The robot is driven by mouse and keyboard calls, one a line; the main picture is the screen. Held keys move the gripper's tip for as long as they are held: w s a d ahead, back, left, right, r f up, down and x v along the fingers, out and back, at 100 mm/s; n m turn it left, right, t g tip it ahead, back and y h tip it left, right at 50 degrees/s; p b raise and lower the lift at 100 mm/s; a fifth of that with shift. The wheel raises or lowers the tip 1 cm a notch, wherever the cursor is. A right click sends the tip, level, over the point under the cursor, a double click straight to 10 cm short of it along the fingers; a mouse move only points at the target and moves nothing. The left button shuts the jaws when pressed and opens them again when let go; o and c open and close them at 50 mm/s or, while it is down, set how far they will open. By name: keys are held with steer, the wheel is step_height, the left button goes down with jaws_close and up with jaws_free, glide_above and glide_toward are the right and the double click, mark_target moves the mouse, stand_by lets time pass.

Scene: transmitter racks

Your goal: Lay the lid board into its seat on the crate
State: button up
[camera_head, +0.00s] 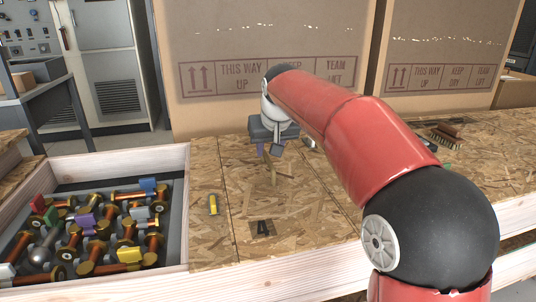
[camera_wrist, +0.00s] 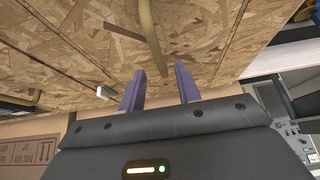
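A chipboard panel that looks like the lid board (camera_head: 300,205) lies flat among other chipboard on the crate's wooden top, with thin seams at its left and right sides. I cannot tell whether it is in its seat. A tan upright handle or strap (camera_head: 273,172) rises from it. My gripper (camera_head: 270,151) is above the panel's far part, pointing down. In the wrist view, its two purple-grey fingers (camera_wrist: 160,78) stand apart, and the tan handle (camera_wrist: 150,35) shows between and beyond their tips. The handle does not look clamped. The crate's pale front edge (camera_head: 290,262) shows below.
An open bin (camera_head: 95,163) of colourful bolt-like parts is at left. A yellow object (camera_head: 213,204) and a small black piece (camera_head: 262,228) lie on the chipboard. A brown brush (camera_head: 447,133) lies at right. Large cardboard boxes (camera_head: 270,40) stand behind.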

steer(key=p+v, duration=0.1)
steer(key=v, duration=0.7)
steer(key=s+d+f+m+h, duration=0.1)
steer(key=s+d+f, duration=0.1)
steer(key=s+d, duration=0.5)
steer(key=s+d+f+m, duration=0.1)
steer(key=s+d+f, duration=0.25)
steer(key=s, duration=0.45)
steer(key=s+d+f, duration=0.3)
steer(key=s+f, duration=0.2)
steer(key=s, duration=0.2)
steer(key=s+d+f+m, duration=0.1)
steer(key=s+d+f, duration=0.2)
steer(key=s+f, duration=0.3)
steer(key=shift+s+f+h, duration=0.15)
steer(key=shift+s+h, duration=0.15)
steer(key=shift+s, duration=0.5)
step_height(320, 180, up, 6)
steer(key=p, duration=0.5)
steer(key=shift+f+p, duration=0.1)
steer(key=shift+p, duration=0.3)
